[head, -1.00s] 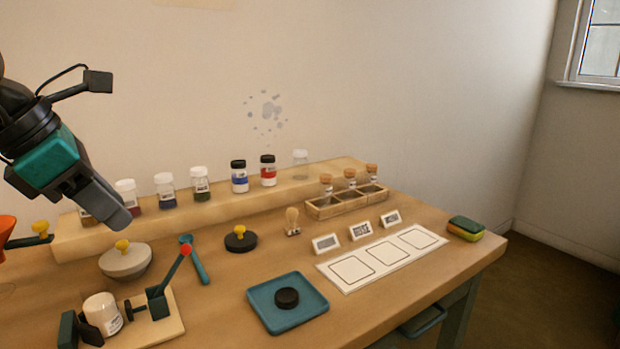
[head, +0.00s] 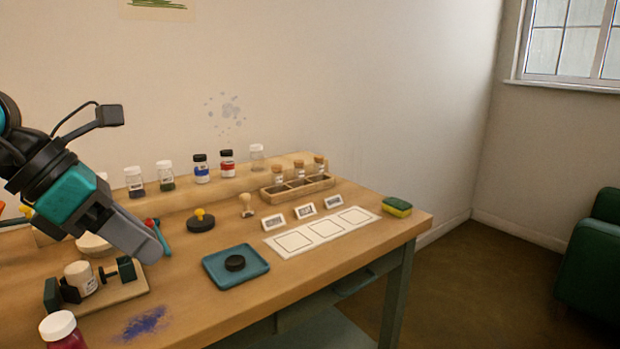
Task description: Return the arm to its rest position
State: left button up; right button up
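My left arm comes in from the left in the head view, with a teal wrist block and grey fingers. My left gripper (head: 146,248) hangs above the left part of the wooden table (head: 225,305), in front of a pale bowl lid (head: 93,245) that it partly hides. The fingers overlap from this side, so I cannot tell whether they are open or shut. No object shows in them. My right gripper is out of view.
A clamp stand (head: 125,290) with a white jar, a white-capped jar (head: 60,328) and a blue powder patch (head: 145,323) are at the front left. A teal tray (head: 212,272) holds a black lid. Several jars line the back shelf. A green armchair (head: 592,245) stands right.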

pick_arm(q)
jog(key=s+d+n+g+h+p, duration=0.25)
jog(key=d+n+h, duration=0.35)
jog(key=d+h, duration=0.75)
jog(key=w+a+f+n+t+y+p, duration=0.2)
jog(key=a+f+n+t+y, duration=0.2)
jog(key=f+n+t+y, duration=0.75)
jog(key=w+a+f+n+t+y+p, duration=0.25)
jog(key=f+n+t, duration=0.3)
jog(key=n, duration=1.35)
jog(key=s+a+f+n+g+y, duration=0.2)
jog(key=s+f+n+g, duration=0.1)
jog(key=s+f, duration=0.3)
jog(key=s+a+f+n+g+y+p, duration=0.1)
jog(key=s+a+f+n+g+y, duration=0.1)
jog(key=s+f+n+g, duration=0.2)
jog(key=s+f, duration=0.3)
jog(key=f, duration=0.3)
jog(key=shift+s+p, duration=0.3)
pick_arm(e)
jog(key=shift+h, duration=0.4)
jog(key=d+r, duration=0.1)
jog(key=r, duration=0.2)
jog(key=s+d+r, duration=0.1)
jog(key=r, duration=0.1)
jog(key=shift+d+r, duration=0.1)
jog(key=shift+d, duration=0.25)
pick_arm(q)
jog(key=shift+a, duration=0.1)
